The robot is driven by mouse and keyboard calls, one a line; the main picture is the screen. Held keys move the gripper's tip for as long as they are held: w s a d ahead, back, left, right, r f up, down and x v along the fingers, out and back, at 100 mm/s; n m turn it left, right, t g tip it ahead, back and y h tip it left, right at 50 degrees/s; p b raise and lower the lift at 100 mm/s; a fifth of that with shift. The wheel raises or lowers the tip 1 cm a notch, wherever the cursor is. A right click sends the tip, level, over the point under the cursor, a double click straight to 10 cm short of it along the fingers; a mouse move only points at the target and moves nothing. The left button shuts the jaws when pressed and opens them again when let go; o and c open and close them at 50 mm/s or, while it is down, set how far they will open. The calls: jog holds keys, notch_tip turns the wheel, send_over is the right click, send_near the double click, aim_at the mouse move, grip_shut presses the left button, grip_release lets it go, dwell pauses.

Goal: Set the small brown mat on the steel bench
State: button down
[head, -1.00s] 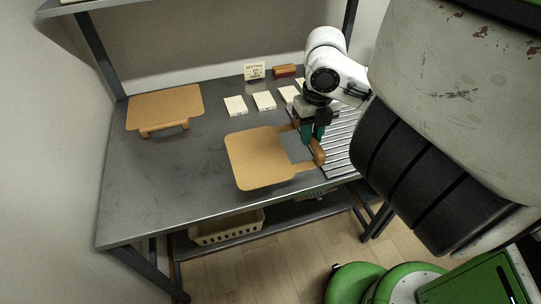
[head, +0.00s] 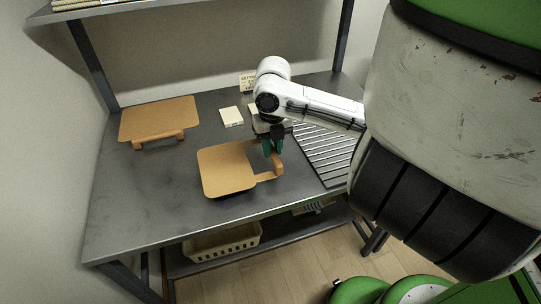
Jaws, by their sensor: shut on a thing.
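The brown mat (head: 226,170) is a flat tan square with rounded corners and a raised handle (head: 278,165) on its right side. The mat lies level over the front middle of the grey steel bench (head: 140,205). A dark shadow shows under its front edge; I cannot tell whether it touches the bench. A second tan mat with a handle (head: 159,119) stands at the back left of the bench, apart from the held one.
A slatted rack (head: 322,155) lies on the bench right of my gripper. A pale card (head: 231,116) and a small sign (head: 246,82) are at the back. A cream basket (head: 222,242) sits on the shelf below. The bench's left front is clear.

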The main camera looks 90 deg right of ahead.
jog(key=shift+w+d+f, duration=0.1)
jog(key=shift+w+f, duration=0.05)
jog(key=shift+f, duration=0.8)
jog(key=shift+w+d+f, duration=0.1)
jog(key=shift+f, duration=0.85)
jog(key=shift+f, duration=0.2)
jog(key=c, duration=1)
grip_release()
jog(key=shift+r, duration=0.1)
